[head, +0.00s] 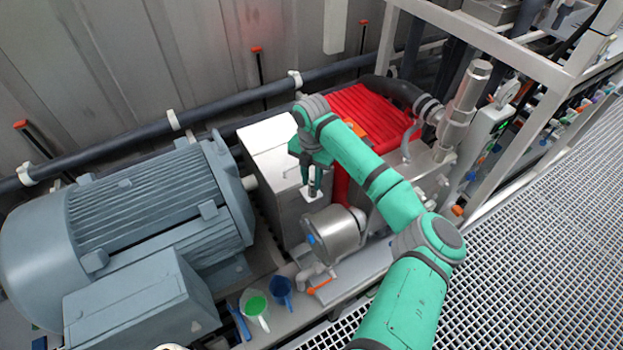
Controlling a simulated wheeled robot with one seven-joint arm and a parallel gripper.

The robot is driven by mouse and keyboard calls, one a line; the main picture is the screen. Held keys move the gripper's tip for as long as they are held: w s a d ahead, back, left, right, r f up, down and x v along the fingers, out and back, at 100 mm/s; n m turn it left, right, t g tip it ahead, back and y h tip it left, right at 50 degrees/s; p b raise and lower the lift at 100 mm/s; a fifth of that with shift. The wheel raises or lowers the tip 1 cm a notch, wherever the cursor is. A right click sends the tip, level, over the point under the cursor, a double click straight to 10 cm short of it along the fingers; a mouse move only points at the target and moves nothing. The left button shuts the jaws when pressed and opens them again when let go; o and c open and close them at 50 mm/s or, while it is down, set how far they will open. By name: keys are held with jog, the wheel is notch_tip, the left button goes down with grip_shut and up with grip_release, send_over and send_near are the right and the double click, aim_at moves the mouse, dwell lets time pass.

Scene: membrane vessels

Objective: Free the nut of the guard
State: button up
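A light grey box-shaped cover (268,137), which looks like the guard, stands between the large grey motor and the red machine. My gripper (312,188) points down at the right side of this cover. Its dark fingers are around or just in front of a small pale metal piece by a small light plate. I cannot tell whether the fingers touch this piece. The nut itself is too small or too hidden to make out.
The grey motor (150,215) fills the left. The red ribbed machine (365,115) stands behind my arm. A metal cylinder (335,232) lies just below my gripper. A green-filled cup (255,303) and a blue cup (281,287) stand in front. Grating floor (540,240) is clear at right.

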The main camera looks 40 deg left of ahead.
jog(key=shift+w+n, duration=0.1)
jog(key=shift+n, duration=0.3)
jog(key=n, duration=0.2)
jog(key=shift+w+d+r+n, duration=0.1)
jog(key=shift+n, duration=0.3)
jog(key=n, duration=0.3)
jog(key=shift+w+n, duration=0.15)
jog(key=shift+n, duration=0.15)
jog(key=n, duration=0.4)
jog(key=shift+w+d, duration=0.1)
jog(key=shift+n, duration=1.9)
jog(key=o, duration=1.1)
jog(key=shift+c, duration=0.2)
